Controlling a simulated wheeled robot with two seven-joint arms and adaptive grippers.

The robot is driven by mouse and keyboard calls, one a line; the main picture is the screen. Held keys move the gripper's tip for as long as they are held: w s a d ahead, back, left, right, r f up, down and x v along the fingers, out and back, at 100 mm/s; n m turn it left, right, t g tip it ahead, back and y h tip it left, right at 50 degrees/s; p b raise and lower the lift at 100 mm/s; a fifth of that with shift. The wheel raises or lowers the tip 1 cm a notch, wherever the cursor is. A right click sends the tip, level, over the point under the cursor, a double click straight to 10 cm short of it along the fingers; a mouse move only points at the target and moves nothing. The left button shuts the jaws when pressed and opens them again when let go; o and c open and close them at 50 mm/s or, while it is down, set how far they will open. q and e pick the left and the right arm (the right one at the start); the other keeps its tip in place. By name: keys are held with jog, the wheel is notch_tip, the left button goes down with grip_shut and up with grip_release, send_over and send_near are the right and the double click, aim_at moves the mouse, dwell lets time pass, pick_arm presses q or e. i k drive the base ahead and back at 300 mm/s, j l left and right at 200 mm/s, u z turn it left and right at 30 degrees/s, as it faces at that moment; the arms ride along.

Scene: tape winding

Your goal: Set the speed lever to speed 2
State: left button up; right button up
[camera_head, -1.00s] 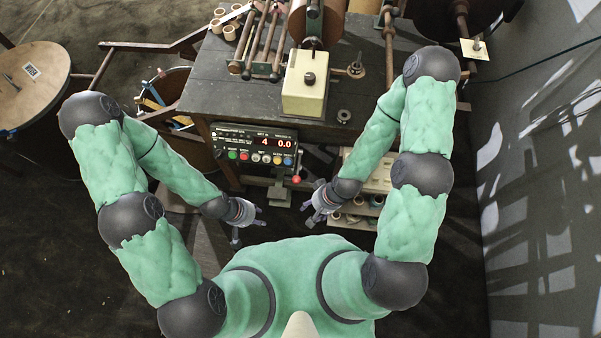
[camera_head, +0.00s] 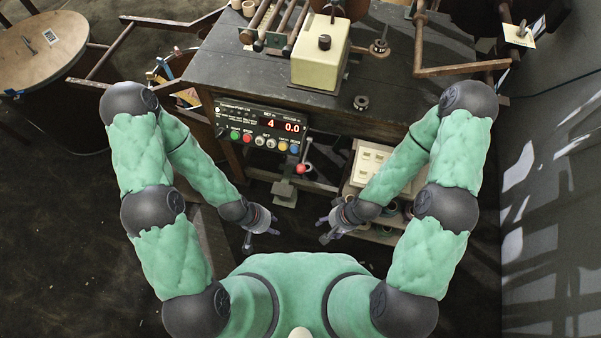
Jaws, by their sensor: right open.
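The speed lever looks to be the thin rod with a red ball knob (camera_head: 300,169) beside the lower right of the control panel (camera_head: 262,127). The panel hangs at the front of the dark bench and shows a red 4 and 0.0. My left gripper (camera_head: 262,240) is below the panel, to the lower left of the knob, with its fingers spread apart and empty. My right gripper (camera_head: 324,230) is to the lower right of the knob, open and empty. Both grippers are apart from the lever. Any speed markings are too small to read.
The dark bench (camera_head: 240,70) carries a cream box (camera_head: 320,62) and a small dark ring (camera_head: 361,103). A shelf unit with cream trays (camera_head: 372,158) stands beside my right forearm. A round wooden table (camera_head: 40,50) is at far left. A grey wall is at right.

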aim_at(300, 168)
jog(key=j+z, duration=0.2)
jog(key=z, duration=0.15)
jog(key=k+j+z, duration=0.1)
jog(key=z, duration=0.25)
jog(key=k+j+z, duration=0.1)
jog(key=j+z, duration=0.25)
jog(key=l, duration=0.1)
